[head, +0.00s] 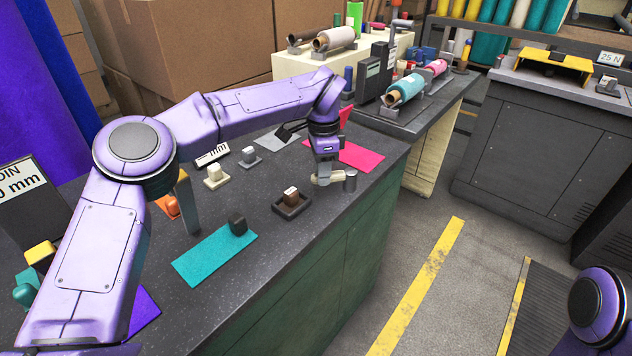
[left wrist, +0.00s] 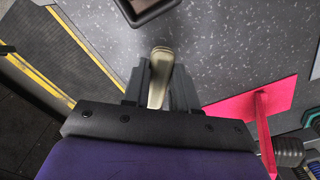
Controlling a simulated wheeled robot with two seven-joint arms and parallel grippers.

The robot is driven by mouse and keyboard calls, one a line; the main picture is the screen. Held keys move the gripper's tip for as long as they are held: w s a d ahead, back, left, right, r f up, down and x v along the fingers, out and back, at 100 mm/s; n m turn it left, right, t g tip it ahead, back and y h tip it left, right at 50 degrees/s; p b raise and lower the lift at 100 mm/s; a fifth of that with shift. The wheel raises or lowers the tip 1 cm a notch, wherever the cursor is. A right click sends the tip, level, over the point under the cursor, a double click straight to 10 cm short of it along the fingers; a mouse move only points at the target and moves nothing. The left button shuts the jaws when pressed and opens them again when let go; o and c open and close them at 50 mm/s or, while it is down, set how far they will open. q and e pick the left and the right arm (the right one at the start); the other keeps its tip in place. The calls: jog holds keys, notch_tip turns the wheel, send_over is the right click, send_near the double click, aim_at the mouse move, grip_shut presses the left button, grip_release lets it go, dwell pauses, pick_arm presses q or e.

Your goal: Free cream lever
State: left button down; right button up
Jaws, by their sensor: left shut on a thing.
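The cream lever (head: 322,181) is near the right edge of the dark bench, beside a short grey post (head: 350,181). My left gripper (head: 325,172) reaches down over the bench and is shut on the lever. In the left wrist view the cream lever (left wrist: 160,72) lies between the two dark fingers, its rounded end sticking out past them. The gripper hides part of the lever in the head view. My right gripper is out of sight; only a purple part of my right arm shows at the lower right.
A dark tray (head: 276,212) holding a small brown and white block is left of the lever. A pink sheet (head: 358,155) lies behind it. A teal sheet (head: 200,267) with a dark weight (head: 237,222) lies nearer. Floor is clear right of the bench.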

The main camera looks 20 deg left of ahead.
pick_arm(q)
jog(key=shift+s+d+f+n+b, duration=0.25)
jog(key=shift+s+n+b, duration=0.1)
jog(key=shift+n+b, duration=0.6)
jog(key=shift+s+d+r+b, duration=0.1)
jog(key=shift+r+b, duration=0.1)
jog(key=shift+b, duration=0.3)
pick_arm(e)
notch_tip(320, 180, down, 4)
pick_arm(q)
jog(key=c, duration=0.9)
grip_release()
jog(key=shift+r, duration=0.1)
jog(key=shift+r+p, duration=0.8)
jog(key=shift+r, duration=4.45)
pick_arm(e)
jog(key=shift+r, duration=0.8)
